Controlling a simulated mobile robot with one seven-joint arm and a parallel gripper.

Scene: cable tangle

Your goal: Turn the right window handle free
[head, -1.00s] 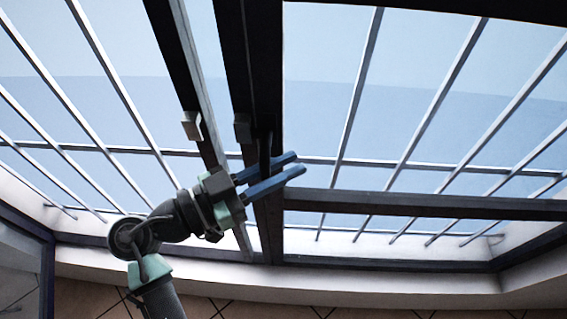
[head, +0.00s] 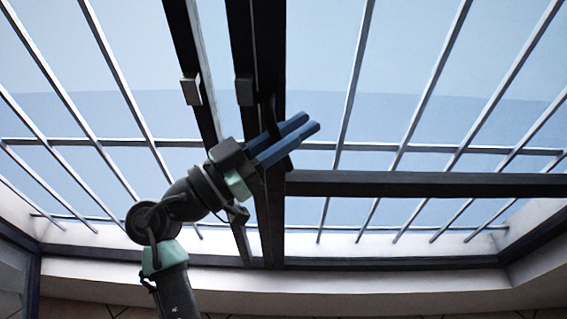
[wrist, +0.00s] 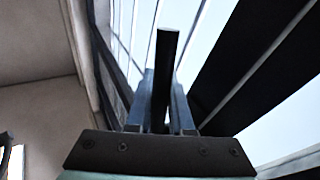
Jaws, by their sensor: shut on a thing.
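The right window handle is a dark bar (head: 268,106) on the dark upright frame of the right window. In the wrist view the bar (wrist: 165,65) stands between my two blue fingers, its end rising past their tips. My gripper (head: 311,121) is shut on this handle, with its fingers pointing up and to the right across the frame. In the head view the fingers hide part of the handle, and its lower part shows just below them. A small grey block (head: 244,92) sits on the frame left of the handle.
A second grey block (head: 191,91) sits on the left window's dark upright. A dark crossbar (head: 420,184) runs right from the frame. Light bars (head: 350,90) stand behind the windows. A pale sill (head: 400,280) runs below.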

